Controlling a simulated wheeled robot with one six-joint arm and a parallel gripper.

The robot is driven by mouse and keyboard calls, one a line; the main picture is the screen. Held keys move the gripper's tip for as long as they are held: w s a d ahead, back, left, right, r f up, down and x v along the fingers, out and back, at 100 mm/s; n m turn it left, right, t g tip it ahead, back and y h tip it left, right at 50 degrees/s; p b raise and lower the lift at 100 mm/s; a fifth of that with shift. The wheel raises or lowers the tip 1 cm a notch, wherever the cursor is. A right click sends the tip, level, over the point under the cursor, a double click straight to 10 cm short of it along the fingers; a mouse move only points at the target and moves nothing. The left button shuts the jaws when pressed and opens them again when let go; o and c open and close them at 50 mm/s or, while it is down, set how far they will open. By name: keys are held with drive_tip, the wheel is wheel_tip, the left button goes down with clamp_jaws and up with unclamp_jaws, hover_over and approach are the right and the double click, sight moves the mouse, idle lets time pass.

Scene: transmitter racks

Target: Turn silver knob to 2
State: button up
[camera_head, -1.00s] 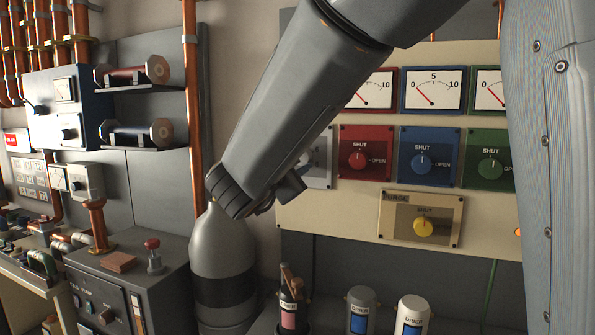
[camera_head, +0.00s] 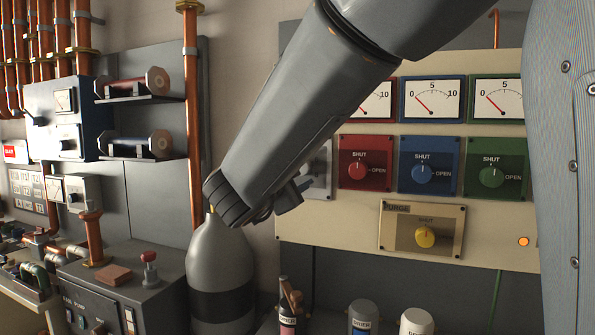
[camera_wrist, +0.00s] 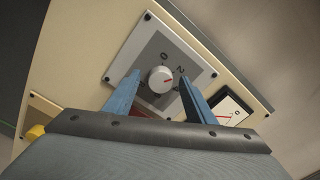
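The silver knob (camera_wrist: 160,79) is round and pale with a red pointer line, on a square grey plate (camera_wrist: 148,45) in the wrist view. The marks 0 and 2 show beside it. The pointer aims right, slightly below the 2; the exact setting is hard to read. My gripper (camera_wrist: 159,76) is open, one blue finger on each side of the knob. I cannot tell whether either finger touches it. In the head view the grey plate (camera_head: 319,168) is mostly hidden behind my arm, and the knob is not clear there.
Red (camera_head: 357,171), blue (camera_head: 423,174) and green (camera_head: 491,177) knobs share the cream panel, with a yellow purge knob (camera_head: 425,237) below and gauges above. A grey cylinder (camera_head: 220,265) stands left of the panel, beside a copper pipe (camera_head: 193,110).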

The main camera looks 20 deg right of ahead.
drive_tip(key=b+v, duration=0.1)
drive_tip(key=v, duration=0.6)
drive_tip(key=shift+s+a, duration=0.25)
drive_tip(key=shift+s, duration=0.05)
drive_tip(key=shift+d, duration=0.1)
